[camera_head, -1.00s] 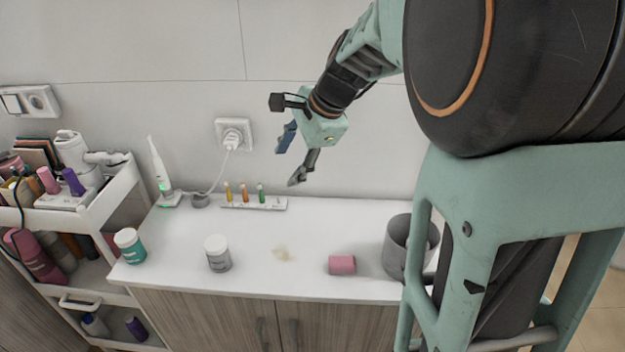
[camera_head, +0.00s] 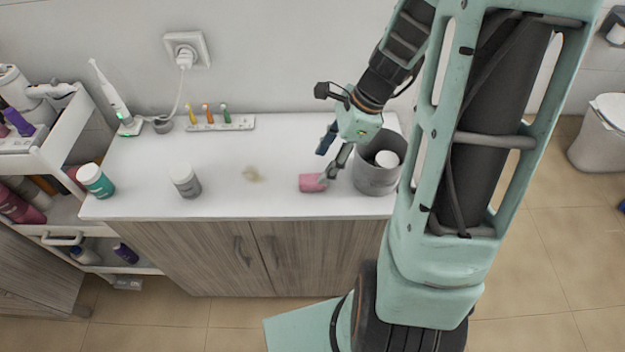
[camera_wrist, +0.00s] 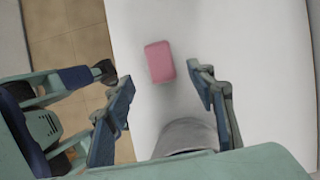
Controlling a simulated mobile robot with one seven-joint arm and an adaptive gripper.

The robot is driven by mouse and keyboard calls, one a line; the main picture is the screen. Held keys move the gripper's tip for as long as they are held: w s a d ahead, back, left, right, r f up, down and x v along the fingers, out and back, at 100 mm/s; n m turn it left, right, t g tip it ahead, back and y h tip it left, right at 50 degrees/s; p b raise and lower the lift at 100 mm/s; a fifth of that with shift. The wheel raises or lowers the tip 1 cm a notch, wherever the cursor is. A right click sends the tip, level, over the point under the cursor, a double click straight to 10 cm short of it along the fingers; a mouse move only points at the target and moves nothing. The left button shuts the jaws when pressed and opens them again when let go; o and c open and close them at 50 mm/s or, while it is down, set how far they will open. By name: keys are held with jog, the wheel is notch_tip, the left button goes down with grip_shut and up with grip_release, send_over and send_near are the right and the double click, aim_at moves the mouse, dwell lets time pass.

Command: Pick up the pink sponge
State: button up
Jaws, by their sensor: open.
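The pink sponge (camera_head: 311,183) lies on the white countertop near its front edge, left of a grey bin. It also shows in the wrist view (camera_wrist: 160,62), lying beyond the fingertips and between their lines. My gripper (camera_head: 328,160) is open and empty, above and just to the right of the sponge. One fingertip overlaps the sponge's right end in the head view; I cannot tell whether it touches. In the wrist view my gripper (camera_wrist: 160,85) has its two fingers wide apart.
The grey bin (camera_head: 376,178) with a white item inside stands close by my gripper; its rim (camera_wrist: 185,128) shows between the fingers. A white-lidded jar (camera_head: 185,182), a teal jar (camera_head: 96,181) and a toothbrush rack (camera_head: 220,124) stand left. A beige stain (camera_head: 252,174) marks the counter.

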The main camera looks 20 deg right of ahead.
aim_at(312, 178)
jog(key=shift+x, duration=2.85)
jog(key=shift+a, duration=0.15)
jog(key=c, duration=0.9)
